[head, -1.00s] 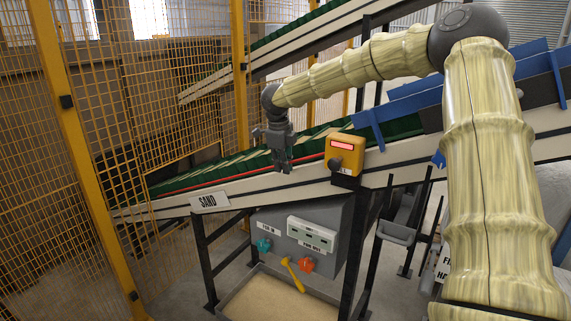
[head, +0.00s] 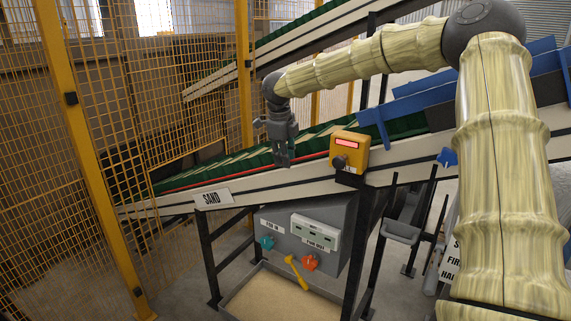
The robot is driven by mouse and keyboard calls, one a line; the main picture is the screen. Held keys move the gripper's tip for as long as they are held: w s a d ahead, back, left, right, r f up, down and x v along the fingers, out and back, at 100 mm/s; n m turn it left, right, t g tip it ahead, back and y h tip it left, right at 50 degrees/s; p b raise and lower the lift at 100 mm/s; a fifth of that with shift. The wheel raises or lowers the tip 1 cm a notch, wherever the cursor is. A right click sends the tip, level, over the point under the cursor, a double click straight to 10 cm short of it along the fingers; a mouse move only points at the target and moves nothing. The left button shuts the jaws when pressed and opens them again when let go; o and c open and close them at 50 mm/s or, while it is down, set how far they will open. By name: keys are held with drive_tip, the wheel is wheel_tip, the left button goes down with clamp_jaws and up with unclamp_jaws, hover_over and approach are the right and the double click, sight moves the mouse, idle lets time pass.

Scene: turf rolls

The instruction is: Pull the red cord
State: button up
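The red cord (head: 232,175) runs as a thin line along the near edge of the lower conveyor, rising from the lower left toward the yellow box. My gripper (head: 284,163) is dark grey and points down over the conveyor's near side, left of the yellow box. Its fingertips overlap the cord's line in the picture and hide a short piece of it. Whether they touch the cord or hang in front of it cannot be told. The fingers look close together, but they are too small to tell whether they are open or shut.
A yellow control box (head: 349,150) with a lit red panel and dark knob sits right of my gripper. Below are a grey cabinet and sand tray (head: 335,315). Yellow mesh fencing (head: 95,180) stands left.

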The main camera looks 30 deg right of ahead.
wheel_tip(320, 180, up, 9)
drive_tip(key=a, duration=0.1)
drive_tip(key=shift+s+a+r, duration=0.2)
drive_tip(key=shift+s+a, duration=0.05)
drive_tip(key=shift+s, duration=0.2)
